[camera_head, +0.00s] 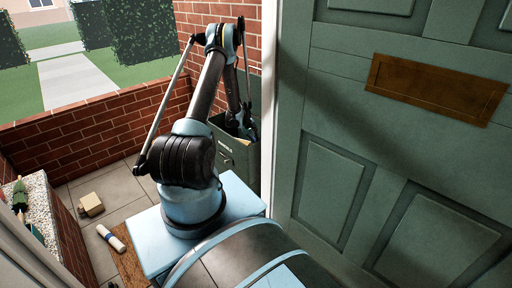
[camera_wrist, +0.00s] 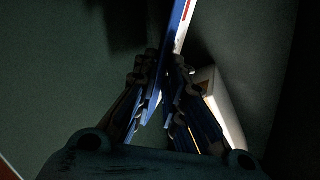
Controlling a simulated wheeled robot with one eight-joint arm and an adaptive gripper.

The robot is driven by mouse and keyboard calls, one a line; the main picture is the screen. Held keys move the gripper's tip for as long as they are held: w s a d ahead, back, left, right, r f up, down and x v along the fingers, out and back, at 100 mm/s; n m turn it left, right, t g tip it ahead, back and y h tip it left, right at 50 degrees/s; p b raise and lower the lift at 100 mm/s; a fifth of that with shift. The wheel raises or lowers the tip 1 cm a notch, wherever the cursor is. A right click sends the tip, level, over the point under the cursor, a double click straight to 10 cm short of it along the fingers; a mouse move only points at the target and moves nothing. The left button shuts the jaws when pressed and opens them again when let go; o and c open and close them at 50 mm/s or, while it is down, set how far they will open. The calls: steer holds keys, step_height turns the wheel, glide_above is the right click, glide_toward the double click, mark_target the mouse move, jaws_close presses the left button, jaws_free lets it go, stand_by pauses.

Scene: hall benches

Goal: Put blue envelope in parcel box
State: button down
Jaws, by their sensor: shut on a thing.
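The parcel box (camera_head: 238,160) is a dark green box with small lettering, standing against the brick wall beside the door in the head view. My gripper (camera_head: 243,130) reaches down at its open top. In the wrist view my gripper (camera_wrist: 163,75) is shut on the blue envelope (camera_wrist: 178,35), which is seen nearly edge-on with a white edge and a small red mark. Dark green walls surround the fingers there. The envelope cannot be made out in the head view.
A pale object (camera_wrist: 222,105) lies beyond the fingers in the wrist view. The green door (camera_head: 330,120) with a brass letter plate (camera_head: 435,90) is at right. A small carton (camera_head: 91,204) and a rolled paper (camera_head: 112,238) lie on the paving, near a gravel planter (camera_head: 42,200).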

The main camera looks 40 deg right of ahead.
steer(key=shift+f, duration=2.05)
steer(key=shift+f, duration=0.1)
steer(key=c, duration=1.9)
jaws_free()
